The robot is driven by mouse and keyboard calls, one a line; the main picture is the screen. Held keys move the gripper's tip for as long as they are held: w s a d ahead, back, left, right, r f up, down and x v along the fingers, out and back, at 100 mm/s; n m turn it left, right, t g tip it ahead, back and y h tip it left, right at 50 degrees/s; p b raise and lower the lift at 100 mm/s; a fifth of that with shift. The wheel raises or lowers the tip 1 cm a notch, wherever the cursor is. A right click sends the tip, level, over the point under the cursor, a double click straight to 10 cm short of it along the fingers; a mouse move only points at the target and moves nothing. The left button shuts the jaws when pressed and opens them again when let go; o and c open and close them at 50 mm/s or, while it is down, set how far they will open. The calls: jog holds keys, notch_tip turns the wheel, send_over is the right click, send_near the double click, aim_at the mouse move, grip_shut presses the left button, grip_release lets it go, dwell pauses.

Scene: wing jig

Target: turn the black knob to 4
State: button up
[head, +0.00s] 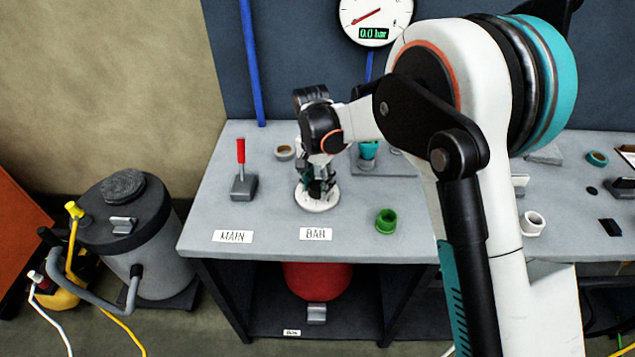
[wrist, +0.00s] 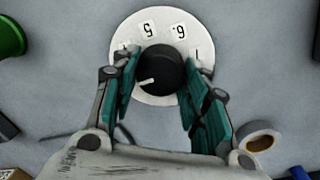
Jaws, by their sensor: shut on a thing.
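The black knob (wrist: 160,72) sits in the middle of a round white dial (wrist: 152,97) in the wrist view. My gripper (wrist: 158,78) has a teal-padded finger on each side of the knob and is shut on it. A white pointer mark on the knob points left and slightly down. Figures that look like 5 and 6 show on the dial's upper rim; others are partly hidden by my fingers, and I cannot make out a 4. In the head view my gripper (head: 318,187) is over the dial (head: 316,204), behind the BAR label (head: 316,234), and hides most of the knob.
A red-handled lever (head: 241,165) stands left of the dial behind the MAIN label (head: 232,237). A green ring (head: 386,221) lies to the right. A wall gauge (head: 376,18) reads 0.0 bar. A tape roll (wrist: 259,137) is near the right finger.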

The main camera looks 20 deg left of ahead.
jog(key=n, duration=0.6)
jog(key=shift+a+n, duration=0.1)
jog(key=shift+n, duration=0.3)
jog(key=n, duration=0.6)
jog(key=shift+s+t+b, duration=0.15)
jog(key=shift+t+b, duration=0.15)
jog(key=shift+t, duration=0.1)
jog(key=n, duration=0.3)
jog(key=shift+n, duration=0.4)
jog(key=n, duration=0.3)
jog(key=shift+s+n+y, duration=0.1)
jog(key=shift+n+y, duration=0.3)
jog(key=n, duration=0.5)
jog(key=shift+s+n, duration=0.1)
jog(key=shift+n, duration=0.6)
